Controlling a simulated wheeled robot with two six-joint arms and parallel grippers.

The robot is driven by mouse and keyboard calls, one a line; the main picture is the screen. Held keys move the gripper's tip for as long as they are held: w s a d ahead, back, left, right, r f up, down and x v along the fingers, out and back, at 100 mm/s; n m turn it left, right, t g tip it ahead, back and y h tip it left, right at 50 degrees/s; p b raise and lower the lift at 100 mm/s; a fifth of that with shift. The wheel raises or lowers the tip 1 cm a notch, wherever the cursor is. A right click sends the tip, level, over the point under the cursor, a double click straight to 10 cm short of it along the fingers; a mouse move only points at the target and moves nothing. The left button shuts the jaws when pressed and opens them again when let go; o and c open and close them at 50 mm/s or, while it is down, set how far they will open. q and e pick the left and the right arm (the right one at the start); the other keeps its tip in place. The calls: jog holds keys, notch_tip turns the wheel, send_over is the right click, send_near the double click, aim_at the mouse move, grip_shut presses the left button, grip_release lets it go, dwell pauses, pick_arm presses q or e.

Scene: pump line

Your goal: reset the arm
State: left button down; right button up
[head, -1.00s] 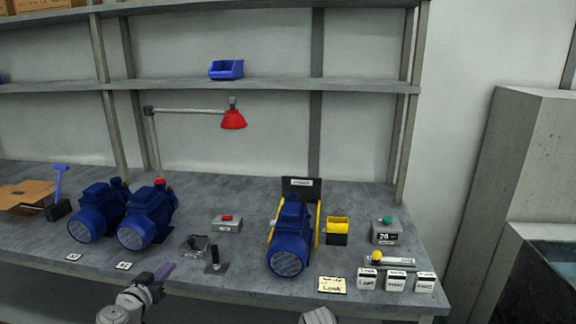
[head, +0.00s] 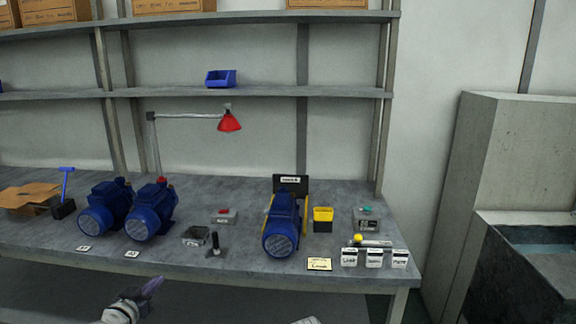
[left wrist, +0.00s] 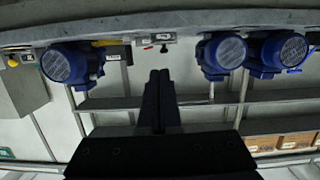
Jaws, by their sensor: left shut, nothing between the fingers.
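My left gripper (head: 152,286) is at the bottom left of the head view, in front of the bench's front edge and below the top. It is shut and empty. In the left wrist view its two dark fingers (left wrist: 159,88) lie together, with nothing between them. A small white piece at the bottom edge of the head view, right of centre, may be part of my right arm; the right gripper itself does not show.
The bench (head: 235,262) carries two blue pumps (head: 150,210) (head: 104,208) at left and another blue pump (head: 282,225) in a yellow-sided stand. A yellow bin (head: 322,220), a grey button box (head: 367,219) and white label blocks (head: 374,258) stand at right. A red lamp (head: 229,122) hangs above.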

pick_arm(q)
jog(key=s+d+f+m+g+h, duration=0.2)
jog(key=d+f+g, duration=0.35)
jog(key=d, duration=0.65)
jog(key=s+d+f+m+g+h, duration=0.2)
jog(key=d+f+g, duration=0.3)
jog(key=d, duration=0.6)
jog(key=s+d+f+g+y, duration=0.3)
jog(key=s, duration=0.4)
jog(key=s+d+f+g+y, duration=0.2)
jog(key=s+d+f+y, duration=0.2)
jog(key=s, duration=0.3)
notch_tip(320, 180, up, 18)
jog(key=n+p, duration=0.1)
jog(key=p, duration=1.7)
jog(key=shift+s+a+r, duration=0.15)
jog(key=shift+a, duration=0.15)
